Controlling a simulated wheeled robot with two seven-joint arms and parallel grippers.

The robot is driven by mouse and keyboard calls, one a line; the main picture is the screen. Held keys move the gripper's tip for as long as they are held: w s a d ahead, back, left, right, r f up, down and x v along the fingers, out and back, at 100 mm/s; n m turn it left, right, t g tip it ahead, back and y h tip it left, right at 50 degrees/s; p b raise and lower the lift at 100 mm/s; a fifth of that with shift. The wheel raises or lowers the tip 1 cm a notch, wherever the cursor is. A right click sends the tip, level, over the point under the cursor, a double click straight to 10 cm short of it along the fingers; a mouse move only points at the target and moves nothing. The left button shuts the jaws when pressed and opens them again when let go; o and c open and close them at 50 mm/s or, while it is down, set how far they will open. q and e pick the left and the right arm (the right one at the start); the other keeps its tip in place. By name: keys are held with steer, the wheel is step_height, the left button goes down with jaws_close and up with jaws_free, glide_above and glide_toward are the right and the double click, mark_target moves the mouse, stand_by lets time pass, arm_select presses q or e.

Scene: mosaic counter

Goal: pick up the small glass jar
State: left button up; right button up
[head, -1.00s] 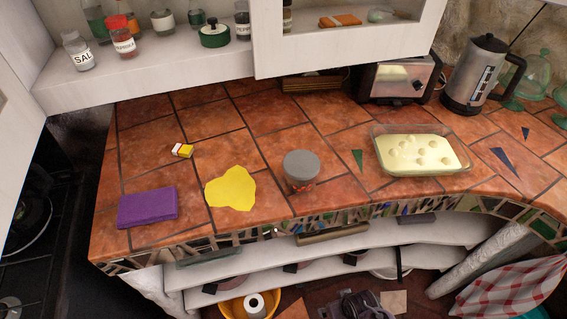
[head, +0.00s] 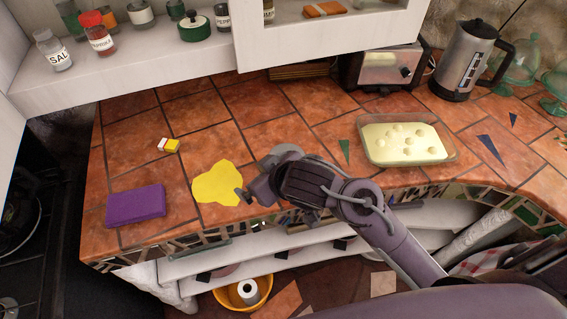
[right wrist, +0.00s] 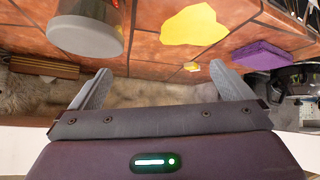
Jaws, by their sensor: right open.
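The small glass jar with a grey lid stands on the tiled counter (head: 245,113). In the right wrist view the jar (right wrist: 88,28) is at the upper left, beyond one finger and outside the gap between the fingers. In the head view my right gripper and forearm hide most of it; only part of its grey lid (head: 282,152) seems to show. My right gripper (head: 250,184) is open and empty over the counter's front part, close beside the jar. Both spread fingers show in the right wrist view (right wrist: 163,88). My left gripper is out of view.
A yellow sheet (head: 215,184), a purple cloth or pad (head: 136,205) and a small yellow-white block (head: 169,145) lie to the left. A glass dish (head: 447,157) of pale food, a toaster (head: 378,72) and a kettle (head: 464,62) stand right.

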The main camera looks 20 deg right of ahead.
steer(key=w+a+r+n+y, duration=0.1)
steer(key=w+a+n+y, duration=0.1)
steer(key=a, duration=0.2)
steer(key=g+h, duration=0.2)
steer(key=g, duration=0.3)
glide_above(294, 147)
steer(key=s+a, duration=0.1)
steer(key=s, duration=0.3)
steer(key=shift+w+a+f, duration=0.1)
steer(key=shift+a+f, duration=0.1)
steer(key=shift+f, duration=0.35)
steer(key=x, duration=0.4)
steer(key=p+x, duration=0.1)
steer(key=x, duration=0.2)
steer(key=shift+s+d+f, duration=0.1)
steer(key=shift+s+d, duration=0.1)
steer(key=shift+s, duration=0.05)
steer(key=shift+w+a+f, duration=0.1)
steer(key=shift+w+f, duration=0.1)
steer(key=shift+f, duration=0.1)
steer(key=shift+c, duration=0.3)
steer(key=c, duration=1)
steer(key=shift+r, duration=0.15)
steer(key=shift+c, duration=0.2)
